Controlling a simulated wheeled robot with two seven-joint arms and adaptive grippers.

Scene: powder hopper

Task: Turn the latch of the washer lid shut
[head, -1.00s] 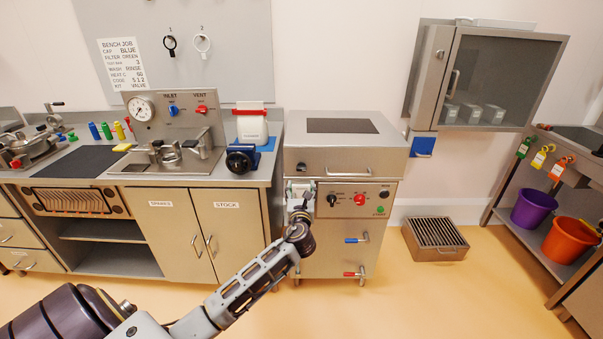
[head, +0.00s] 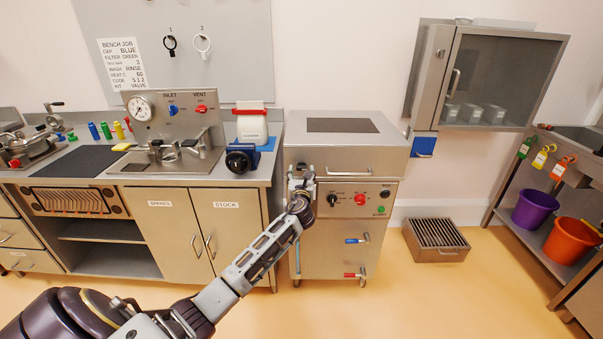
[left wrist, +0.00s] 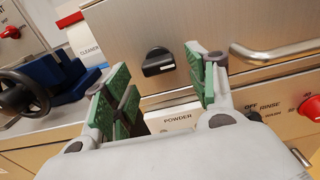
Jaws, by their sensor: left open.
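The washer (head: 335,262) is a steel cabinet right of the bench, with its lid (head: 392,146) down on top. The lid's front carries a bar handle (head: 349,175). The latch is a small black knob (left wrist: 158,62) on the lid's front panel, left of the handle; in the left wrist view its bar lies roughly level, slightly tilted. My left gripper (left wrist: 160,95) is open, its green-padded fingers spread. The latch appears between the fingertips, ahead of them and seemingly untouched. In the head view my left gripper (head: 300,182) is at the washer's upper left front. My right gripper is not in view.
Below the latch are the POWDER label (left wrist: 178,119), a black dial (head: 333,199) and a red dial (head: 360,199). A blue clamp-like device with a black wheel (head: 240,160) stands close left on the bench. A floor grate box (head: 436,240) lies right.

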